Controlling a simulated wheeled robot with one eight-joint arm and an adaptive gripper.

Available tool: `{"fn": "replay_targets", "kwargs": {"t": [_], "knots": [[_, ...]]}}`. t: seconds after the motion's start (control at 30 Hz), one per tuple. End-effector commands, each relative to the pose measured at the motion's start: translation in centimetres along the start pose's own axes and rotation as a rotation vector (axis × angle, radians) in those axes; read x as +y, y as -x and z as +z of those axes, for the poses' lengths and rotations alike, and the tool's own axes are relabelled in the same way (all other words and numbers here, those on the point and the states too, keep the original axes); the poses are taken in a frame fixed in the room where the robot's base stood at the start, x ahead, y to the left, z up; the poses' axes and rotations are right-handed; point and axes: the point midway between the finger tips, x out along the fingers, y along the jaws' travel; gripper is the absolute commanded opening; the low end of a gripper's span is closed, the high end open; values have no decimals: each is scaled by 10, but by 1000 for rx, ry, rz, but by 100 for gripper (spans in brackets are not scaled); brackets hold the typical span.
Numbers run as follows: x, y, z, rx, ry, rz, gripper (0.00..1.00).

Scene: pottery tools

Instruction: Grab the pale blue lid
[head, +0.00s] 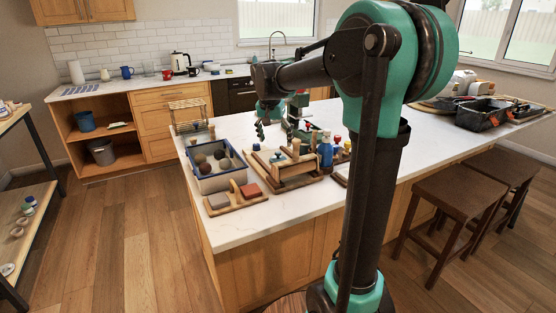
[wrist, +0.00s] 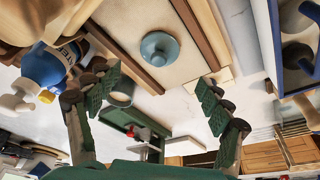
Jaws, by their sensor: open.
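The pale blue lid (wrist: 159,48), round with a small knob in its middle, lies on a pale wooden board between brown strips in the wrist view. My gripper (wrist: 158,90) is open, with one green-padded finger to each side, and nothing is held between them. The lid shows beyond the fingertips, apart from them. In the head view my gripper (head: 275,126) hangs over the island counter, above the wooden tool holders.
A blue bottle (wrist: 42,68) with a white top stands left of the fingers; it also shows in the head view (head: 325,153). A blue-rimmed tray (head: 229,178) holds several round items. A wooden holder (head: 234,201) carries grey and red blocks. The counter behind is partly clear.

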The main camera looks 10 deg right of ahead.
Motion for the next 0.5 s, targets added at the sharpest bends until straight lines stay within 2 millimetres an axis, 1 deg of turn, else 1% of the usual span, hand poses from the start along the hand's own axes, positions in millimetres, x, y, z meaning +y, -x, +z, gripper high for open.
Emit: {"fn": "replay_targets", "kwargs": {"t": [0.03,0.1,0.27,0.33,0.5], "knots": [[0,-8,0,0,0,0,80],[0,-15,0,0,0,0,80],[0,-23,0,0,1,0,80],[0,-29,1,0,0,0,80],[2,-54,5,0,0,0,80]]}}
